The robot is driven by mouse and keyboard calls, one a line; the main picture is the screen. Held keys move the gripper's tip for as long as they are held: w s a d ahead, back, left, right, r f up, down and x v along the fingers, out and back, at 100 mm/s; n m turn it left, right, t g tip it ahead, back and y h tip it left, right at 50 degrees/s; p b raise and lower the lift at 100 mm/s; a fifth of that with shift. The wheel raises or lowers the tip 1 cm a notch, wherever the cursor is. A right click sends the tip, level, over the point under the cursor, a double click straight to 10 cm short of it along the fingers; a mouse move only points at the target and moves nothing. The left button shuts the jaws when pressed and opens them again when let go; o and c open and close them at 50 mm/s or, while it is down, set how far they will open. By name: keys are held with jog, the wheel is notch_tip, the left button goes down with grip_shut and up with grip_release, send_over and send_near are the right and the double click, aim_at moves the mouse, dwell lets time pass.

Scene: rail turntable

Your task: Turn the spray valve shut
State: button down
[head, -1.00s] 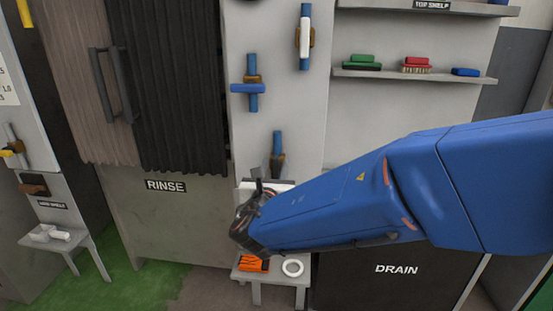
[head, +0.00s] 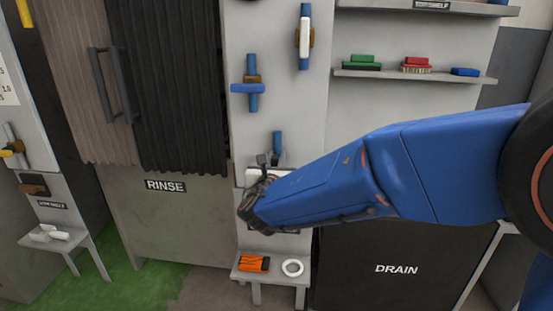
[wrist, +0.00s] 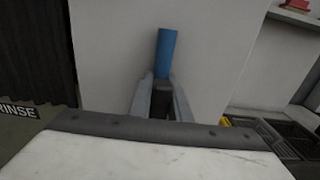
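Three valve-like fittings with blue pipes are on the pale wall panel in the head view. The top one has a white handle (head: 304,36), and the middle one has a blue handle (head: 248,88). The lowest blue pipe (head: 277,142) is just above my gripper (head: 268,160). No label shows which one is the spray valve. In the wrist view, the lowest blue pipe (wrist: 167,52) rises beyond my gripper (wrist: 160,82). Its fingers stand apart, with a dark block (wrist: 160,102) between them. Contact with the block is unclear. My gripper and arm hide the fitting's lower part.
A small bench (head: 242,273) below holds an orange item (head: 254,264) and a white ring (head: 292,259). The RINSE cabinet (head: 190,225) is left and the dark DRAIN front (head: 385,285) is right. A shelf (head: 350,74) with brushes is above my arm.

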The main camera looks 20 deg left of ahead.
jog(key=shift+d+m, duration=0.1)
jog(key=shift+m, duration=0.3)
jog(key=m, duration=0.4)
jog(key=shift+w+d+f, duration=0.1)
jog(key=shift+d+f, duration=0.05)
jog(key=shift+d, duration=0.25)
jog(key=shift+w+d+f+m, duration=0.1)
jog(key=shift+d+f+m, duration=0.25)
jog(key=shift+m, duration=1.85)
jog(key=shift+w+d+f+m, duration=0.15)
jog(key=shift+f+m, duration=0.3)
jog(key=shift+m, duration=1.75)
jog(key=shift+s+d+f+m, duration=0.1)
jog(key=shift+d+f+m, duration=0.25)
jog(key=shift+m, duration=1.85)
jog(key=shift+a+f, duration=0.1)
jog(key=c, duration=1.6)
grip_release()
jog(key=shift+c, duration=0.2)
